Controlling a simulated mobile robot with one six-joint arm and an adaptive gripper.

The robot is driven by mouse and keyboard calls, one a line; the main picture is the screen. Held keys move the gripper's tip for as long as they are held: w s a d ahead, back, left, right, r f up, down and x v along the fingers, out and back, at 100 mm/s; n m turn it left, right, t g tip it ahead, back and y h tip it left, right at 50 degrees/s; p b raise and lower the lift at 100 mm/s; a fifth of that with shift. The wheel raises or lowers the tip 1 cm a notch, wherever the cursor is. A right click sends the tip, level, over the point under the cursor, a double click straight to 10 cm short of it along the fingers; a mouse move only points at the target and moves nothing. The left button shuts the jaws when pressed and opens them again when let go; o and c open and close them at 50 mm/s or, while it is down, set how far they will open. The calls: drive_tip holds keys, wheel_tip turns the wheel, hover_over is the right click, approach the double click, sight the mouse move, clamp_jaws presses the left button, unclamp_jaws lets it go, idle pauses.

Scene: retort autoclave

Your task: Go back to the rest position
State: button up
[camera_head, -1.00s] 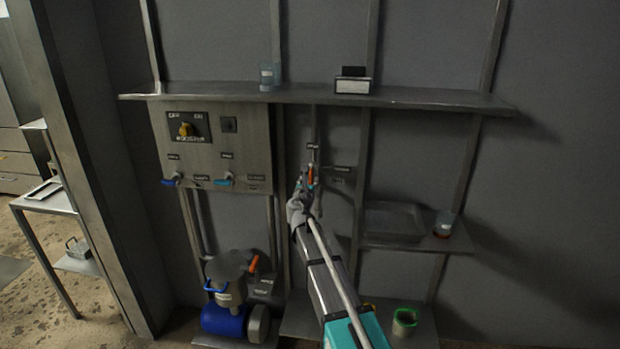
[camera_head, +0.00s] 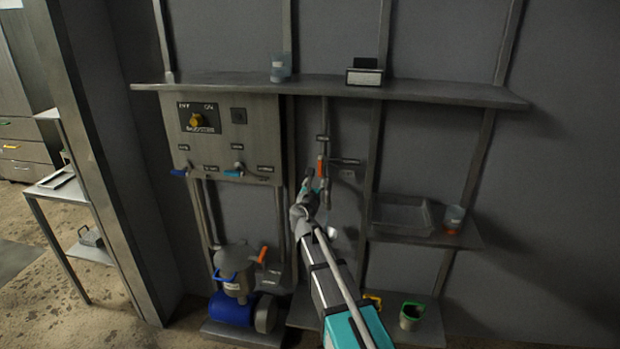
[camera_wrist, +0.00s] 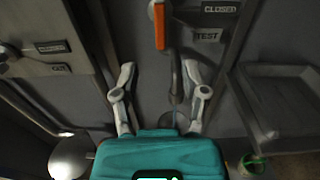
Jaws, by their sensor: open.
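My gripper (camera_head: 309,183) is in front of the wall pipe, just below and left of the orange valve handle (camera_head: 320,167). In the wrist view my gripper (camera_wrist: 160,80) shows its two fingers spread apart with nothing between them. The orange handle (camera_wrist: 158,26) hangs vertically ahead of the fingertips, apart from them. Small labels reading CLOSED (camera_wrist: 220,8) and TEST (camera_wrist: 207,35) are to the right of the handle.
A control panel (camera_head: 226,140) with a yellow knob and blue valves is to the left. A long shelf (camera_head: 440,92) runs above. A tray (camera_head: 402,216) and a cup (camera_head: 454,219) stand on a lower shelf at right. A blue pump (camera_head: 231,308) is below.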

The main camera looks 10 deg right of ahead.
drive_tip(key=s+d+f+m+g+h+p, duration=0.1)
drive_tip(key=s+d+f+m+g+p, duration=0.15)
drive_tip(key=s+d+m+g, duration=0.55)
drive_tip(key=s+d+f+m+g+h+p, duration=0.15)
drive_tip(key=s+f+m, duration=0.25)
drive_tip(key=s+m, duration=0.5)
drive_tip(key=s+a+f+m+g+y+p, duration=0.2)
drive_tip(key=s+a+m+g+y, duration=0.1)
drive_tip(key=s+m, duration=0.4)
drive_tip(key=s+a+f+m+g+y+p, duration=0.2)
drive_tip(key=s+a+m+g+y, duration=0.1)
drive_tip(key=s+m, duration=0.5)
drive_tip(key=shift+s+m+g+y, duration=0.3)
drive_tip(key=shift+s+g+y, duration=0.55)
drive_tip(key=shift+s+y, duration=0.2)
drive_tip(key=shift+f, duration=0.1)
